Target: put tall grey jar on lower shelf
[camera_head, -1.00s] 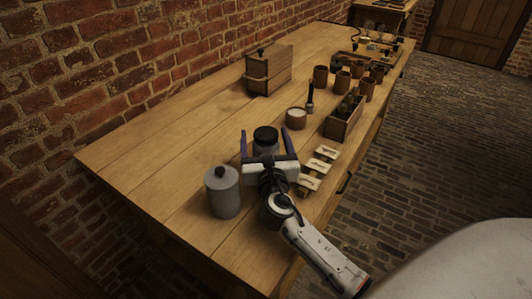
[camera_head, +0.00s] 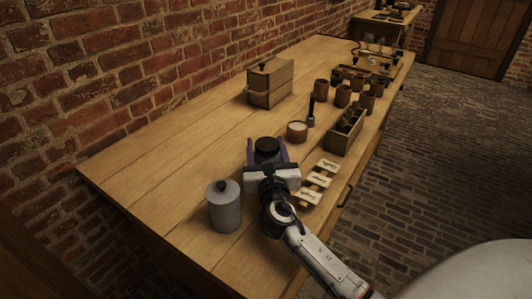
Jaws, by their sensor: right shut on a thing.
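A grey cylindrical jar (camera_head: 224,212) with a dark knob on its lid stands upright near the table's front left. To its right is a second jar with a black lid (camera_head: 266,146); its body is mostly hidden by my right gripper (camera_head: 267,155). That gripper is shut on this black-lidded jar, with one purple finger on each side. The jar is upright and appears to be on the table. I cannot tell for sure which jar is the tall grey one. No lower shelf can be made out. My left gripper is not in view.
Pale label-like pieces (camera_head: 318,182) lie right of the gripper. Beyond are a small pale-topped pot (camera_head: 297,131), a dark upright tool (camera_head: 311,112), a wooden crate (camera_head: 345,134) and several brown cups. A wooden box (camera_head: 270,84) stands farther back. The table's left part is clear.

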